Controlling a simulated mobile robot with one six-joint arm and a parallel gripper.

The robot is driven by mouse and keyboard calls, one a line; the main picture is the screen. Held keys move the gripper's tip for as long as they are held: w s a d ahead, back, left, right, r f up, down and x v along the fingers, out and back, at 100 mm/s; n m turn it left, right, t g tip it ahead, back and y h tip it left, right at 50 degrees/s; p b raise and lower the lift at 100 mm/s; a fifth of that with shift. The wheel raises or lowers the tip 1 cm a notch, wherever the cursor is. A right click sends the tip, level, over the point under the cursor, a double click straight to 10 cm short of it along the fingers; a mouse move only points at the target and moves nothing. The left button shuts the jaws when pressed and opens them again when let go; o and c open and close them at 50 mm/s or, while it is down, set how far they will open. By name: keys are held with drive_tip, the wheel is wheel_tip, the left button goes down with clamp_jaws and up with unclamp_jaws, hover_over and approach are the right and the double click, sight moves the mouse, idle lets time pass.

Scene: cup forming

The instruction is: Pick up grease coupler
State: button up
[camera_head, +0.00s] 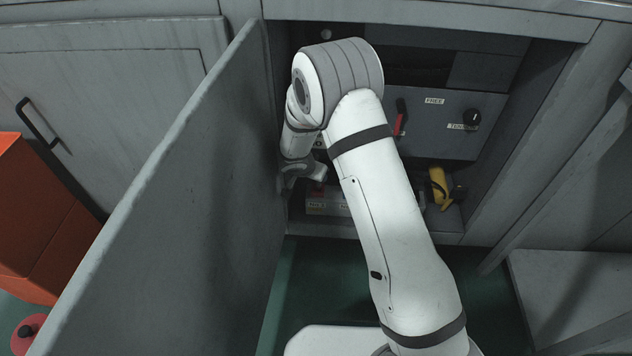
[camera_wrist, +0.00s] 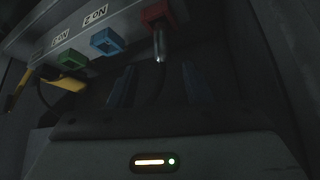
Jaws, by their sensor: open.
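What looks like the grease coupler (camera_wrist: 160,47), a small metal cylinder with a dark hose below it, hangs from a red block (camera_wrist: 155,12) in the wrist view. My gripper (camera_wrist: 156,78) is open, its two dark bluish fingers on either side of the hose, just below the metal part. No firm contact shows. In the head view, my gripper (camera_head: 318,172) is inside the open cabinet at its left side, partly hidden by my arm. The coupler cannot be made out there.
Green (camera_wrist: 70,58) and blue (camera_wrist: 104,41) blocks sit beside the red one. A yellow tool (camera_head: 439,187) lies at the cabinet's right, below a panel (camera_head: 450,135) with a red lever and a knob. The open door (camera_head: 190,190) closes off the left. A labelled box (camera_head: 325,207) sits low.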

sight(318, 184)
drive_tip(key=x, duration=0.3)
drive_tip(key=shift+s+a+f+b, duration=0.1)
drive_tip(key=shift+s+a+b, duration=0.1)
drive_tip(key=shift+b, duration=0.15)
drive_tip(key=b+x, duration=0.1)
drive_tip(key=x, duration=0.4)
drive_tip(key=shift+w, duration=0.2)
drive_tip(key=shift+c, duration=0.3)
clamp_jaws()
